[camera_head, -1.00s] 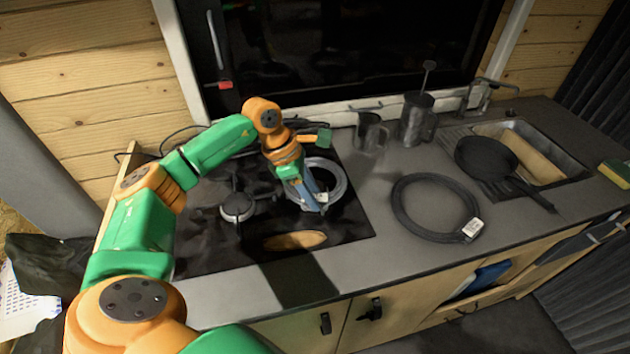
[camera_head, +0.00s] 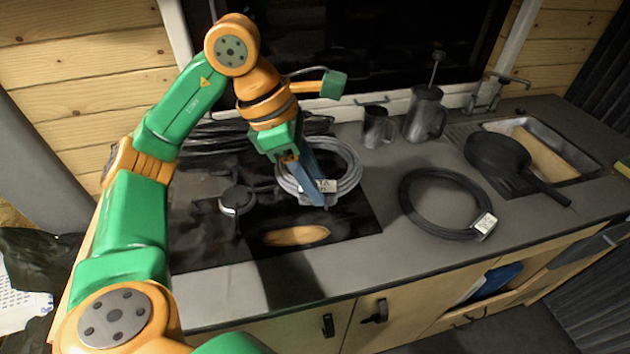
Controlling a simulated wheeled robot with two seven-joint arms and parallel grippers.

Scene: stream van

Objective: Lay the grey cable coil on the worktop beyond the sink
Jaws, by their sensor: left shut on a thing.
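The grey cable coil (camera_head: 349,178) is a light grey ring with a white label, above the right part of the dark hob (camera_head: 200,250). My left gripper (camera_head: 316,197) points down and is shut on the coil's near side, by the label, and appears to hold it raised over the hob. The fingers hide part of the coil. The sink (camera_head: 577,163) is at the right end of the worktop (camera_head: 385,253), with a black pan (camera_head: 497,160) over its left part. My right gripper is out of view.
A black cable coil (camera_head: 410,216) with a white label lies between hob and sink. A metal mug (camera_head: 376,128) and a French press (camera_head: 422,115) stand behind it. A tap (camera_head: 487,95) rises behind the sink. A sponge (camera_head: 624,166) shows at the right edge.

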